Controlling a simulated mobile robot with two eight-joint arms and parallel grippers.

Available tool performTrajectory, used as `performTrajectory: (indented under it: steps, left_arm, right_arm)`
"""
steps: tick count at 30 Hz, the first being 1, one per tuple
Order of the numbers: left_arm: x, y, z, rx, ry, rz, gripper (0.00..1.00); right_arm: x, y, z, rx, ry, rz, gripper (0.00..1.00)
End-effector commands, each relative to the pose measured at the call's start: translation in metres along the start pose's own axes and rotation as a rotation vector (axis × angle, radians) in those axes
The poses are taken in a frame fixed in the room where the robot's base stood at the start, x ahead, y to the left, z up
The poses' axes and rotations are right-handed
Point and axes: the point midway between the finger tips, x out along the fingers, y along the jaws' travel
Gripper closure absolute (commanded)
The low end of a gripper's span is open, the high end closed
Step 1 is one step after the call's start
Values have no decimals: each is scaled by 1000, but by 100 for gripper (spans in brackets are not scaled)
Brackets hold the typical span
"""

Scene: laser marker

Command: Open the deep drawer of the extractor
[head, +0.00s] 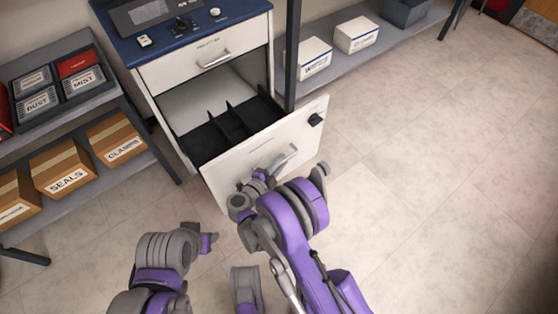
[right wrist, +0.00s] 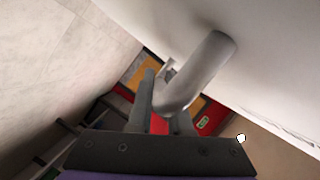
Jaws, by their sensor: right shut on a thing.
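The extractor is a white cabinet (head: 213,75) with a blue top. Its deep drawer (head: 250,150) stands pulled out, with dark dividers showing inside. The drawer's metal handle (head: 284,158) is on its white front; the handle also shows close up in the right wrist view (right wrist: 202,72). My right gripper (head: 262,178) is at the handle, shut on it; its fingers also show in the right wrist view (right wrist: 158,112). My left gripper (head: 209,242) is low in front of the drawer, apart from it; its opening cannot be made out.
A shallower drawer (head: 205,67) above is closed. A shelf rack (head: 85,124) with bins and cardboard boxes (head: 62,170) stands at left. Another shelf (head: 375,55) with white boxes (head: 356,35) is at the back right. The floor (head: 430,190) at right is clear.

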Motion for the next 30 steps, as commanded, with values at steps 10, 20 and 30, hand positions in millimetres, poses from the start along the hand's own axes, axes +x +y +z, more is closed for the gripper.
performTrajectory:
  steps: [10,20,30]
  left_arm:
    - [0,0,0,0,0,0,50]
    - [0,0,0,0,0,0,50]
    - [-2,0,0,0,0,0,50]
  right_arm:
    - [-1,0,0,0,-3,0,100]
    - [-1,0,0,0,-2,0,53]
    - [-12,0,0,0,-3,-1,53]
